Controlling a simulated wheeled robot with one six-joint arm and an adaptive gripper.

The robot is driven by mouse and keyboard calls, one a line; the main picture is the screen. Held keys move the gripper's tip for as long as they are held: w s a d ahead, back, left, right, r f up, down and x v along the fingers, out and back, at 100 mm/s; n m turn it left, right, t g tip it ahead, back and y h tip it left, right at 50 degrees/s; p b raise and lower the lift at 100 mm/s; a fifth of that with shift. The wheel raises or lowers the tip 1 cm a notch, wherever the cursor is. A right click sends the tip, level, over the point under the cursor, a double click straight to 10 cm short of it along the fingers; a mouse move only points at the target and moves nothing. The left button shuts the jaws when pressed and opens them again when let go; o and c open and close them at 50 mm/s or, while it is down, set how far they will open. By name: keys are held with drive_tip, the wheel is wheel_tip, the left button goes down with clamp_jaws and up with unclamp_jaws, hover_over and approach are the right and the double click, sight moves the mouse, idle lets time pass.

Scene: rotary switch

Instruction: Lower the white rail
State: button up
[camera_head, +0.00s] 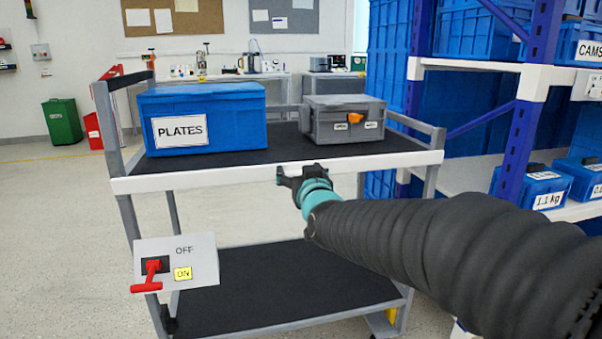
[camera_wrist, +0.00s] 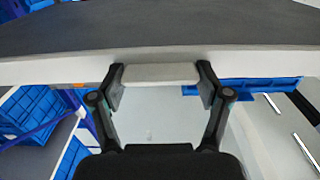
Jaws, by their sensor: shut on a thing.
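The white rail (camera_head: 200,183) runs along the front edge of the cart's upper shelf, level with the black shelf mat. In the wrist view the rail (camera_wrist: 50,69) crosses the picture. My gripper (camera_head: 290,178) is at the rail's front, near its middle. In the wrist view my gripper (camera_wrist: 160,77) has its two fingers on either side of a pale grey-white block at the rail and is shut on it. The fingers hide part of the rail in the head view.
A blue PLATES box (camera_head: 205,117) and a grey case with an orange latch (camera_head: 343,120) stand on the upper shelf. A switch panel with a red handle (camera_head: 176,264) hangs at the cart's left. The lower shelf (camera_head: 280,285) is bare. A blue rack stands right.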

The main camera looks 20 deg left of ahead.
drive_tip(key=shift+w+a+f, duration=0.1)
drive_tip(key=shift+w+f, duration=0.05)
drive_tip(key=shift+f, duration=0.55)
drive_tip(key=shift+r, duration=0.1)
drive_tip(key=o, duration=1.6)
drive_tip(key=shift+w+f, duration=0.1)
drive_tip(key=shift+f, duration=0.1)
drive_tip(key=shift+o, duration=0.2)
drive_tip(key=shift+w, duration=0.1)
drive_tip(key=shift+s, duration=0.25)
drive_tip(key=v, duration=1.1)
drive_tip(key=shift+s+d, duration=0.2)
drive_tip(key=shift+d, duration=0.1)
